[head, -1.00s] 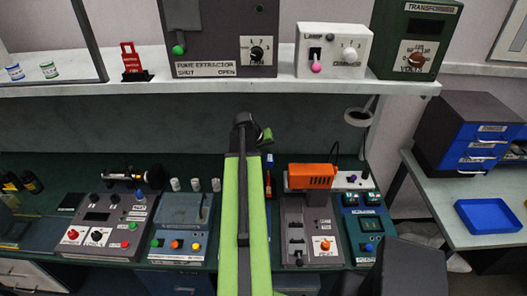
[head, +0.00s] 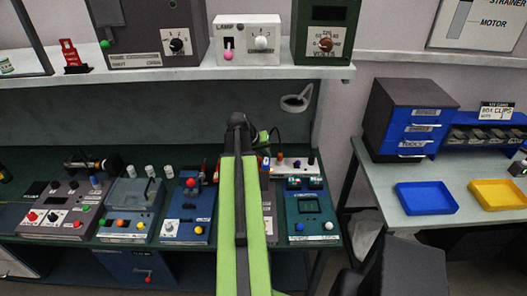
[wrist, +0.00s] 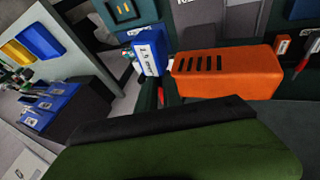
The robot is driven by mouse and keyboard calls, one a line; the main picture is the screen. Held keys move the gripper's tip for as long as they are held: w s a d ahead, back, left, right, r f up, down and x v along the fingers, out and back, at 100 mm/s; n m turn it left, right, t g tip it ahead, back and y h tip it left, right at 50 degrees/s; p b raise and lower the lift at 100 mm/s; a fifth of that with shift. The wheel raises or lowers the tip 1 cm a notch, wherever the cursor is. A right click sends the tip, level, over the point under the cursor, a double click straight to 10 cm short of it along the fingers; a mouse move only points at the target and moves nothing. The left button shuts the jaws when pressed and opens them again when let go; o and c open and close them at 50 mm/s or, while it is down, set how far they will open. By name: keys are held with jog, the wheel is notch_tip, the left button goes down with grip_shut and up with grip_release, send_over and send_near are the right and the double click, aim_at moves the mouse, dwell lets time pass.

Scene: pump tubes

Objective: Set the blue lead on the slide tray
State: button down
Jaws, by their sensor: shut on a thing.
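My gripper (head: 262,138) shows in the head view at the far end of my green arm, mostly hidden by it. It is shut on the blue lead, a small blue piece (head: 265,163) partly behind the arm. In the wrist view the blue lead (wrist: 150,45) is a blue block with a white label, above the bench. A blue tray (head: 425,198) and a yellow tray (head: 498,194) lie on the right table, well right of my gripper. I cannot read a label that tells which is the slide tray.
An orange slotted box (wrist: 228,70) shows close to the blue lead in the wrist view. Control panels (head: 190,208) line the bench. A shelf (head: 180,76) runs above. A blue drawer cabinet (head: 408,120) stands behind the blue tray. A gap separates bench and table.

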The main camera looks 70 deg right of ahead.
aim_at(266, 164)
jog(key=s+a+m, duration=0.1)
jog(key=a+m+g, duration=0.1)
jog(key=a, duration=0.1)
jog(key=s+a+f+m+y, duration=0.1)
jog(key=shift+s+a+g+b, duration=0.3)
jog(key=shift+a+b, duration=0.05)
jog(key=shift+b, duration=0.05)
notch_tip(266, 164, down, 15)
jog(key=s+a+m+g+y+b, duration=0.1)
jog(key=a+m+b, duration=0.2)
jog(key=b, duration=1.2)
jog(key=shift+s+r, duration=0.15)
jog(key=shift+s, duration=0.25)
